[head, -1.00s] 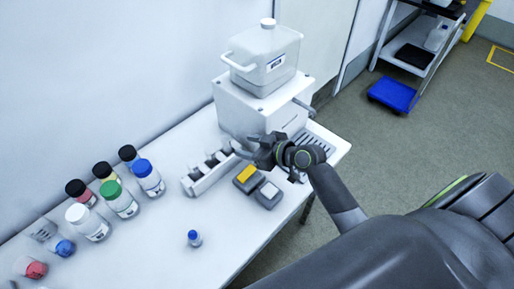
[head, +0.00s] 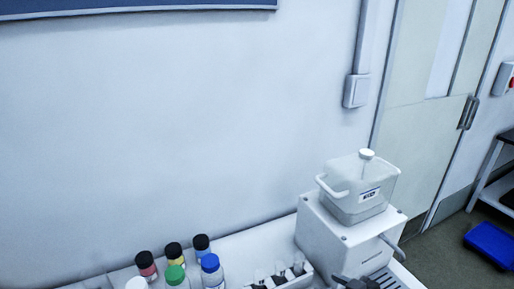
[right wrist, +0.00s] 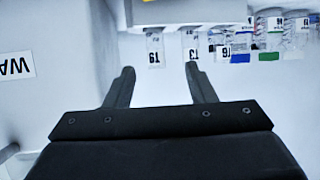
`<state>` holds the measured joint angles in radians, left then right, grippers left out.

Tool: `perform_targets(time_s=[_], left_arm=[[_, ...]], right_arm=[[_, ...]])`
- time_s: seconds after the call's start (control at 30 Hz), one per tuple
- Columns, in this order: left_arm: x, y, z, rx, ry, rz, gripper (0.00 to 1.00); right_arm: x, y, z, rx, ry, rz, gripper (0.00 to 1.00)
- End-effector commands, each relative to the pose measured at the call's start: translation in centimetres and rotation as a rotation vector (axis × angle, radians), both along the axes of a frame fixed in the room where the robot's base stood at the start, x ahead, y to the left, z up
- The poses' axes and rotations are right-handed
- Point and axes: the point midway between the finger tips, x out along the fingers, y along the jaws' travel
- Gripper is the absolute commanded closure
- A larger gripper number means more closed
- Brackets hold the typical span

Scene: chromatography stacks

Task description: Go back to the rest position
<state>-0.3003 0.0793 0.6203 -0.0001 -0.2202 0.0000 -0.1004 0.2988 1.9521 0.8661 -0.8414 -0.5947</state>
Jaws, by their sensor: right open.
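My right gripper (right wrist: 159,80) is open and empty in the right wrist view, its two dark fingers spread apart. Beyond the fingertips is a white rack (right wrist: 190,12) with labelled tubes. In the head view only a dark part of my right gripper (head: 357,284) shows at the bottom edge, in front of the white dispenser block (head: 335,237). My left gripper is in neither view.
A translucent jug (head: 358,190) stands on the block, which has a lever at its right. Several capped bottles, one blue-capped (head: 212,272), stand at the bottom left. The white wall (head: 170,130) fills the back; a door (head: 425,110) is at the right.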

Motion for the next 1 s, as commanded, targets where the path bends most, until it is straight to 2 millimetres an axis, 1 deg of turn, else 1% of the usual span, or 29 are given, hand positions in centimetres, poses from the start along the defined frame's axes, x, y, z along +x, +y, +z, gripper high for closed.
perform_targets(time_s=[0.13,0.17,0.2,0.3,0.4,0.47,0.7,0.77,0.8,1.0], left_arm=[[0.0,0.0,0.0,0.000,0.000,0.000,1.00],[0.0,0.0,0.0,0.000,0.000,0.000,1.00],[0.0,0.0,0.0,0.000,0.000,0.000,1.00],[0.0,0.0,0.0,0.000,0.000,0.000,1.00],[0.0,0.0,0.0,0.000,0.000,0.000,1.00],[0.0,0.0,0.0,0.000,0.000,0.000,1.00],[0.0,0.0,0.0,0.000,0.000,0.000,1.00],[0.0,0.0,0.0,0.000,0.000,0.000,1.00],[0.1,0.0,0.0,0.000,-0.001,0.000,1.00],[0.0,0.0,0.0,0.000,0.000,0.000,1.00]], right_arm=[[-5.9,-0.2,-2.9,-0.078,0.183,-0.049,0.50],[-7.4,-0.4,-3.4,-0.100,0.230,-0.073,0.50],[-9.3,-0.8,-4.0,-0.127,0.291,-0.107,0.50],[-13.3,-2.1,-4.9,-0.185,0.418,-0.205,0.50],[-16.7,-3.5,-5.2,-0.228,0.516,-0.303,0.50],[-18.5,-4.2,-5.2,-0.249,0.566,-0.361,0.50],[-24.9,-6.8,-4.3,-0.314,0.726,-0.591,0.50],[-26.2,-7.5,-4.0,-0.326,0.757,-0.648,0.50],[-25.6,-7.5,-5.1,-0.324,0.757,-0.638,0.50],[-24.5,-7.9,-8.9,-0.325,0.772,-0.630,0.50]])
